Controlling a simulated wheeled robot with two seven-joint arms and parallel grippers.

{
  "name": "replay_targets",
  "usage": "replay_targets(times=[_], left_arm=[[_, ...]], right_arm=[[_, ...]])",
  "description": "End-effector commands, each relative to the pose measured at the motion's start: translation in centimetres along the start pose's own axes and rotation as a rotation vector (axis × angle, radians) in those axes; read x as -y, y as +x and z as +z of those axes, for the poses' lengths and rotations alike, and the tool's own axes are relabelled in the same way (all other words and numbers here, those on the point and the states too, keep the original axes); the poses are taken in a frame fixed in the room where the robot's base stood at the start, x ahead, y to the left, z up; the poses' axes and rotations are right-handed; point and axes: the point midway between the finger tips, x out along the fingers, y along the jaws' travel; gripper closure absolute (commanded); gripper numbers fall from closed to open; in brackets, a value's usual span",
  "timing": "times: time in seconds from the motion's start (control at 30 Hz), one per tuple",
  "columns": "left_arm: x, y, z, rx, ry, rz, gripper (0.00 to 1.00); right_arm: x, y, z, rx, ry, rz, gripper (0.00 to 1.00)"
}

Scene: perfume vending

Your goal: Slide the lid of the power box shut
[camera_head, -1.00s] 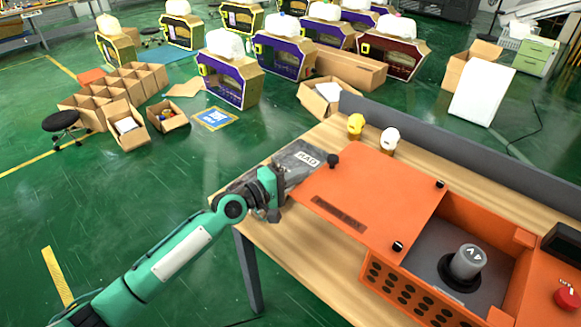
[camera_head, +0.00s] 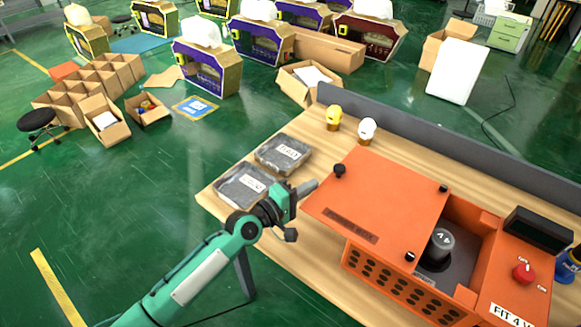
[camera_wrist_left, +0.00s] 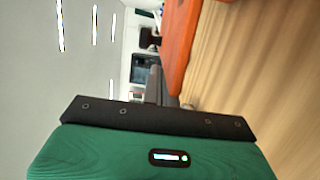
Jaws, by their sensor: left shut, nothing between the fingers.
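The power box (camera_head: 385,275) is orange with a perforated front and stands on the wooden table. Its flat orange lid (camera_head: 385,200) has black knobs near its corners and covers the left part; the right part is open, showing a grey knob with arrows (camera_head: 440,245). My left gripper (camera_head: 308,187) is shut and empty, its tips at the lid's left edge beside a black knob (camera_head: 340,170); contact looks likely but is not clear. In the left wrist view an orange panel edge (camera_wrist_left: 180,40) stands past the dark gripper front. My right gripper is not in view.
Two grey trays with labels, a rear one (camera_head: 284,153) and a front one (camera_head: 245,185), lie left of the box. A yellow figure (camera_head: 333,115) and a white-topped one (camera_head: 366,130) stand behind it. A red switch (camera_head: 523,273) is at right. A grey partition (camera_head: 430,135) bounds the table's back.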

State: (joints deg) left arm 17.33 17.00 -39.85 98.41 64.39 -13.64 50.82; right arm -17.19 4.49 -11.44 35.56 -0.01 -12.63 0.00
Motion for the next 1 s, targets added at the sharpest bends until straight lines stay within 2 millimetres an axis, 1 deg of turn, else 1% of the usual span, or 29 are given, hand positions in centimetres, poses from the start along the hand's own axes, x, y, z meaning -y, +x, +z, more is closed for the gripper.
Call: replay_targets(times=[0.03, 0.1, 0.3, 0.4, 0.5, 0.6, 1.0], left_arm=[[-0.7, 0.3, 1.3, 0.002, -0.006, 0.001, 1.0], [-0.5, 0.7, 2.8, 0.003, -0.005, -0.001, 1.0], [-0.3, 1.6, 6.3, 0.001, -0.004, 0.0, 1.0], [-0.2, 1.9, 7.6, 0.001, -0.002, 0.0, 1.0], [-0.1, 2.1, 8.3, 0.001, 0.0, -0.001, 1.0], [0.0, 2.2, 8.7, 0.001, 0.0, -0.001, 1.0], [0.1, 2.2, 8.8, 0.0, 0.001, 0.0, 1.0]], right_arm=[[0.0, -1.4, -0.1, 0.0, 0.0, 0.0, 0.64], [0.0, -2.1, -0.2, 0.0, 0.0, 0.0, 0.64], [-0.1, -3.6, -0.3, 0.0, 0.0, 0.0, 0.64], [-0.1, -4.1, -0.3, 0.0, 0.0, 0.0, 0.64], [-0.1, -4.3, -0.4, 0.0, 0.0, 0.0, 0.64], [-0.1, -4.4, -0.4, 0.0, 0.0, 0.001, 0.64], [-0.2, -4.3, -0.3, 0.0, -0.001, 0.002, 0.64]])
